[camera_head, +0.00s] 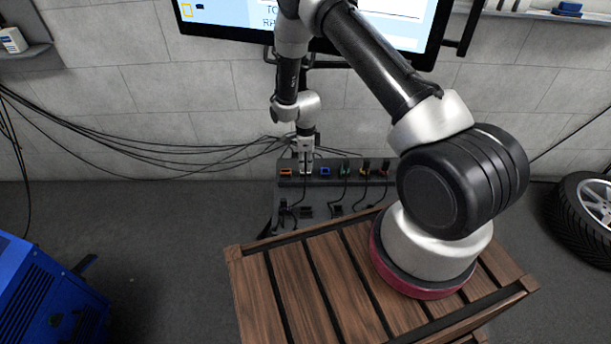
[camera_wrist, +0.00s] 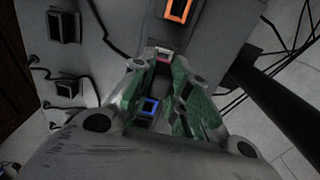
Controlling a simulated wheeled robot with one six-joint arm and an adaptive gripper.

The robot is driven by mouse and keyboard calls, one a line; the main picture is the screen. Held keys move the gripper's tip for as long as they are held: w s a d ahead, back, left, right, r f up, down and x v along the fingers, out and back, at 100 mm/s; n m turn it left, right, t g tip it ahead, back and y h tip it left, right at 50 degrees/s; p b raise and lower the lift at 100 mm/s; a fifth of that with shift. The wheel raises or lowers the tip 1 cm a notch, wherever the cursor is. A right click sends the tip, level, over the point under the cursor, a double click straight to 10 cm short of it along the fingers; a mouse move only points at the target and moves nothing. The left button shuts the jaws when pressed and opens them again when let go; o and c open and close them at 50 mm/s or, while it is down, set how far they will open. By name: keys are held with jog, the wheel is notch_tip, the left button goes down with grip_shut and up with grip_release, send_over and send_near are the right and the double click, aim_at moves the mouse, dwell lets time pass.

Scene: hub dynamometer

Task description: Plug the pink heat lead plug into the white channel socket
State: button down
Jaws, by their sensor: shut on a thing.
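My gripper (camera_head: 306,168) points down at the black panel, between the orange and blue sockets. In the wrist view, my gripper (camera_wrist: 167,63) is shut on the pink heat lead plug (camera_wrist: 162,58), of which only a small pink patch shows between the fingertips. A pale edge of the white channel socket (camera_wrist: 165,49) shows just past the fingertips. The fingers hide most of both, so I cannot tell how deep the plug sits in the socket. In the head view, the gripper covers this spot.
The panel's orange socket (camera_head: 286,172) and blue socket (camera_head: 325,171) flank my gripper. The green socket (camera_head: 344,172) and others to the right have dark leads. Cables hang along the wall at left. A slatted wooden table (camera_head: 320,285) is in front.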

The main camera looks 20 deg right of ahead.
jog(key=c, duration=1.3)
grip_release()
jog(key=shift+f, duration=0.1)
